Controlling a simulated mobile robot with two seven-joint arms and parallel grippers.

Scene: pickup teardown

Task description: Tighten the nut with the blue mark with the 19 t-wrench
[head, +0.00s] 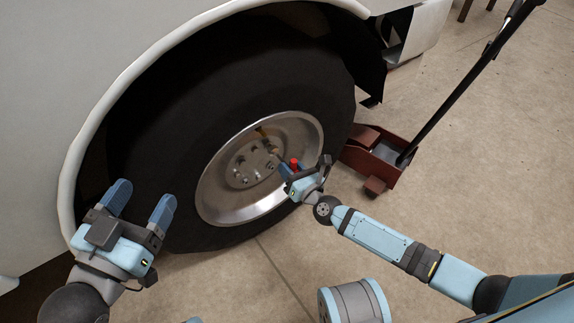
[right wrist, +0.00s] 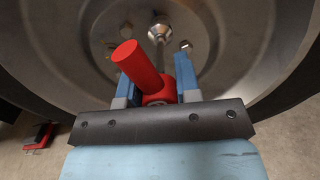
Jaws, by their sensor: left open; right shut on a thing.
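The t-wrench with a red handle (head: 294,163) is held in front of the wheel by my right gripper (head: 304,168), which is shut on it. In the right wrist view the red handle (right wrist: 138,66) slants up between the blue fingers. A metal socket end (right wrist: 159,31) points at the wheel's middle; I cannot tell whether it sits on a nut. Nuts ring the hub, one of them a nut (right wrist: 186,46) right of the socket. No blue mark or size label can be made out. My left gripper (head: 140,203) is open and empty, left of the rim.
The wheel's black tyre (head: 165,130) sits under the white wheel arch (head: 95,115). A dark red floor jack (head: 372,160) with a long black handle stands right of the tyre. The concrete floor (head: 470,130) to the right is mostly clear.

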